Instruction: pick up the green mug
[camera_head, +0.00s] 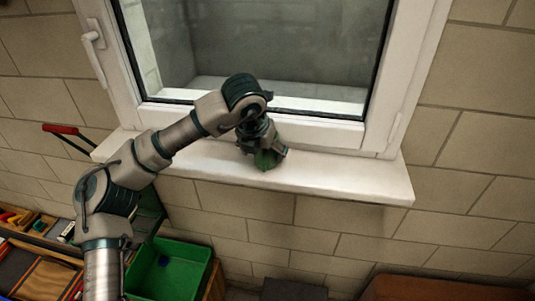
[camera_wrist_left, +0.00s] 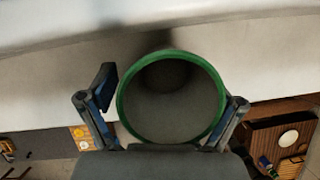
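The green mug (camera_head: 268,159) is on the white window sill (camera_head: 340,183), below the window, partly hidden by my left gripper (camera_head: 262,143). In the left wrist view I look into the mug (camera_wrist_left: 171,53), with its round green rim and grey inside. The fingers of my left gripper (camera_wrist_left: 172,98) are spread on either side of the mug. The right finger is close against the rim, and a narrow gap shows at the left finger. Whether the right finger touches cannot be told. My right gripper is in neither view.
The window frame (camera_head: 425,70) rises behind the sill. A green bin (camera_head: 170,268) and a tray of tools (camera_head: 40,235) stand below at the left. A red-handled tool (camera_head: 61,129) is near the sill's left end. The sill's right part is clear.

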